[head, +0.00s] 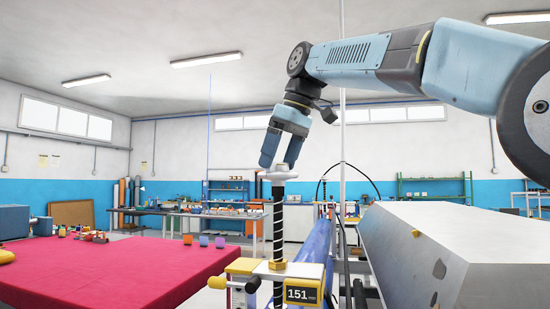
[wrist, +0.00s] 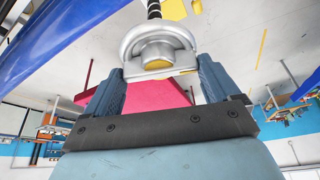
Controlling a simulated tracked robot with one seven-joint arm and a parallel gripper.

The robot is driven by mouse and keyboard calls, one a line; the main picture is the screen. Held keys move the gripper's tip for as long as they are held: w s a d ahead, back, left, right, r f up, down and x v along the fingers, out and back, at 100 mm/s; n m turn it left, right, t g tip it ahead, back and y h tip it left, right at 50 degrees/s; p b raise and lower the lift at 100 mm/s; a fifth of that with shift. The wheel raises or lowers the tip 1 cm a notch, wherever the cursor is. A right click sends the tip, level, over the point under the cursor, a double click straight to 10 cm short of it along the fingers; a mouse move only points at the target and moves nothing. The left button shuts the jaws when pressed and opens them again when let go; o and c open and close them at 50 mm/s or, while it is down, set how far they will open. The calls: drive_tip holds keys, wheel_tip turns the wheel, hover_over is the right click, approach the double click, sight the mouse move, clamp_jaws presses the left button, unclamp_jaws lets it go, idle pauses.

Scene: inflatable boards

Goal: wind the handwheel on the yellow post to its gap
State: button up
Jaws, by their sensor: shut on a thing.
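My gripper (head: 279,165) points down at the top of an upright black spindle with a pale spiral stripe (head: 278,225). It is shut on the silver handwheel (head: 278,175) at the spindle's top. In the wrist view the handwheel (wrist: 158,52) is a rounded silver rim around a hub, between the two blue fingers, with the spindle (wrist: 154,10) beyond it. A display (head: 302,291) there reads 151. The post's lower part is out of frame.
A red-topped table (head: 110,270) with small objects stands at left. A large grey-white block (head: 440,245) and a blue inflatable board (head: 315,250) lie close at right. Workbenches stand farther back.

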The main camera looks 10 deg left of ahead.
drive_tip(key=o, duration=0.8)
drive_tip(key=shift+w+d, duration=0.1)
drive_tip(key=shift+v, duration=6.8)
drive_tip(key=shift+d+f, duration=0.1)
drive_tip(key=shift+d, duration=0.05)
drive_tip(key=s+d+f+m+t+h, duration=0.15)
drive_tip(key=d+f+m, duration=0.25)
drive_tip(key=d+f, duration=0.55)
drive_tip(key=s+d+f+m+t+h, duration=0.1)
drive_tip(key=s+d+f+m+t, duration=0.15)
drive_tip(key=d+f+m, duration=0.65)
drive_tip(key=shift+m+h, duration=0.3)
drive_tip(key=shift+h, duration=0.45)
drive_tip(key=s+d+f, duration=0.3)
drive_tip(key=s+f, duration=0.1)
drive_tip(key=f, duration=0.5)
drive_tip(key=s+d+f, duration=0.3)
drive_tip(key=s+f, duration=0.1)
drive_tip(key=f, duration=0.5)
drive_tip(key=s+d+f, duration=0.4)
drive_tip(key=f, duration=0.5)
drive_tip(key=shift+s, duration=0.2)
